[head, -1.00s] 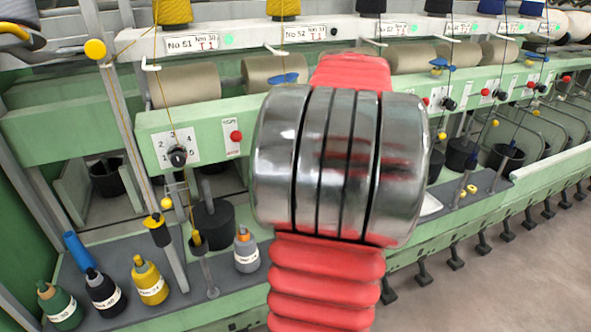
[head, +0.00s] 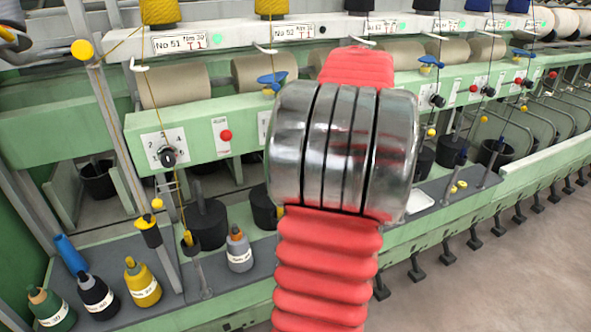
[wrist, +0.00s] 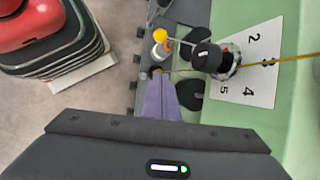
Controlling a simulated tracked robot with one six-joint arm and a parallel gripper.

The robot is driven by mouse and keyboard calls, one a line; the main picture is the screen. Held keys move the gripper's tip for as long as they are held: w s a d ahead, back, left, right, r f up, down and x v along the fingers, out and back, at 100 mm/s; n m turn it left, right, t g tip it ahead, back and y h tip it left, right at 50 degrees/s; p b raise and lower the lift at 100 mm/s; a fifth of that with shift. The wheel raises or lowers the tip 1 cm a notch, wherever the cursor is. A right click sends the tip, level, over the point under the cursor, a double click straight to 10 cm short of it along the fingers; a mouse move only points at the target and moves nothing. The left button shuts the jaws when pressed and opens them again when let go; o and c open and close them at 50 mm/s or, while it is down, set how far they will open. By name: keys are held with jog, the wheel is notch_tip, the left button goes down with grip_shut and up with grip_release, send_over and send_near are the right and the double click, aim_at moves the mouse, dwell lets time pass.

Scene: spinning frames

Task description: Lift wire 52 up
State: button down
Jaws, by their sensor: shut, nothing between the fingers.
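The No 52 sign (head: 295,33) is on the white rail in the head view. The thin yellow wire 52 (head: 271,45) hangs from a yellow cone (head: 270,7) beside this sign, down to a blue guide (head: 271,80). Its lower part is hidden behind my red arm. In the wrist view a yellow wire (wrist: 287,58) crosses a numbered dial panel (wrist: 252,85); I cannot tell its number. My gripper (wrist: 158,76), seen as purple fingers, is shut and empty, its tips close to the wire's far end near an orange-topped bottle. The head view hides my gripper.
The green machine front carries a black knob (head: 168,156) and a red button (head: 225,135). Several small bottles, one yellow (head: 142,285), stand on the low grey shelf. The floor (head: 500,280) at lower right is clear.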

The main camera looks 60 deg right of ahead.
jog(key=r, duration=0.1)
jog(key=d+r, duration=0.1)
jog(key=r, duration=0.1)
jog(key=d+r, duration=0.1)
jog(key=shift+s+d+r, duration=0.1)
jog(key=shift+s+r, duration=0.25)
dwell(0.5)
